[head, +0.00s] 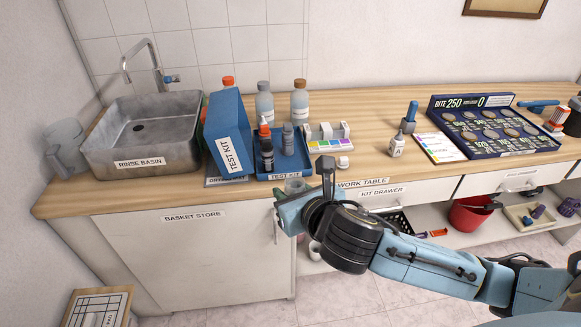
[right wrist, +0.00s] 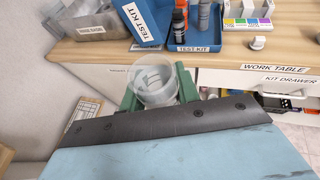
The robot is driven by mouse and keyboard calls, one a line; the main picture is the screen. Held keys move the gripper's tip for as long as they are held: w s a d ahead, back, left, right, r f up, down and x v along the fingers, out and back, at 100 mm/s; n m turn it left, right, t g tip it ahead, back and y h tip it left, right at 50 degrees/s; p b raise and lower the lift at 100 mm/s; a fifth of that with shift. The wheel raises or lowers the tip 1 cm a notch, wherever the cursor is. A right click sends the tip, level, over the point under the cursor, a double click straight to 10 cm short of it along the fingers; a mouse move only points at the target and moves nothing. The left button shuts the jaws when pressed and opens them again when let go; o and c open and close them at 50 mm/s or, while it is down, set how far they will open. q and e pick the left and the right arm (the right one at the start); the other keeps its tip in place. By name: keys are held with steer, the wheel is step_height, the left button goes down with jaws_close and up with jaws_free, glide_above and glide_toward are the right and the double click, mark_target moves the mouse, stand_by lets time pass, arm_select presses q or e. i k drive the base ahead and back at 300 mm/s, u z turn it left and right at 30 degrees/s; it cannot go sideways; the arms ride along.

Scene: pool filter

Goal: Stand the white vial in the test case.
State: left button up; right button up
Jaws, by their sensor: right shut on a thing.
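My right gripper (head: 293,190) is at the front edge of the counter, below the blue test kit case. It is shut on a pale, see-through vial (head: 294,184), which I take to be the white vial. In the right wrist view the vial (right wrist: 155,83) is held between the green fingers, its round rim up and whitish shapes showing through it. The test kit case (head: 297,165) lies open behind it, its lid (head: 229,135) raised at left. Dark and orange-capped bottles (head: 266,150) and a grey-capped bottle (head: 287,136) stand in it. My left gripper is not in view.
A rinse basin (head: 142,115) stands left of the case. Two tall bottles (head: 299,103) stand behind it. A coin board (head: 490,140) is farther right.

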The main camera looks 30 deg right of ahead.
mark_target(292, 168)
steer(key=u, duration=0.05)
steer(key=i, duration=0.8)
steer(key=z, duration=0.7)
